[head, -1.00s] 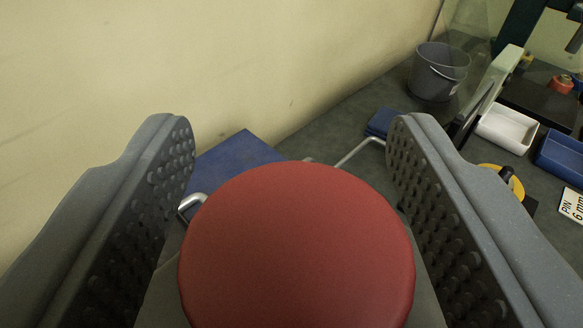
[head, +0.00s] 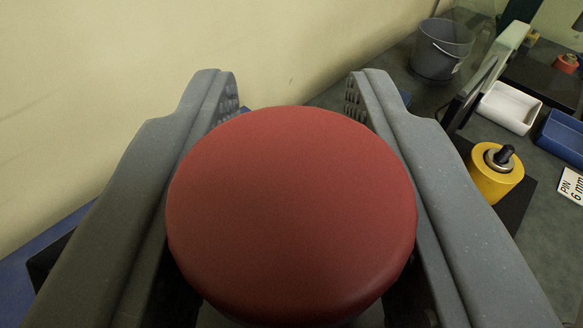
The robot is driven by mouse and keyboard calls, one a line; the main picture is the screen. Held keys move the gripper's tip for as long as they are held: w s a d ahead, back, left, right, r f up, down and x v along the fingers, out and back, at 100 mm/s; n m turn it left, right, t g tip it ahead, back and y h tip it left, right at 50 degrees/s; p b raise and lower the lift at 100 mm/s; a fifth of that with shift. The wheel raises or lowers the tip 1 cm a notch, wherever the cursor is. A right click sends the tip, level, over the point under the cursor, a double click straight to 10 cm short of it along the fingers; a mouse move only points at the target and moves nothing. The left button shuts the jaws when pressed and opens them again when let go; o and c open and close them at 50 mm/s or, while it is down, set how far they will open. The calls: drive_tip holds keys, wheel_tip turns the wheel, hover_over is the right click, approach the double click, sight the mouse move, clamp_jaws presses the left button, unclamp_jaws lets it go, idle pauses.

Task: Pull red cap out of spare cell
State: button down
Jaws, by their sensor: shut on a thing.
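The red cap (head: 291,215) is a large round dome that fills the lower middle of the head view. My gripper (head: 292,95) has its two grey jaws on either side of the cap and is shut on it. The cap hides most of the textured inner faces of the jaws. The spare cell under the cap is hidden, so I cannot tell how far the cap sits in it.
A yellow cylinder with a dark pin (head: 494,172) stands on a dark base at the right. A plain wall (head: 150,60) rises at the left.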

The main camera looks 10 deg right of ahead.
drive_tip(key=shift+r, duration=0.2)
drive_tip(key=shift+r+p, duration=2.75)
drive_tip(key=shift+p, duration=0.15)
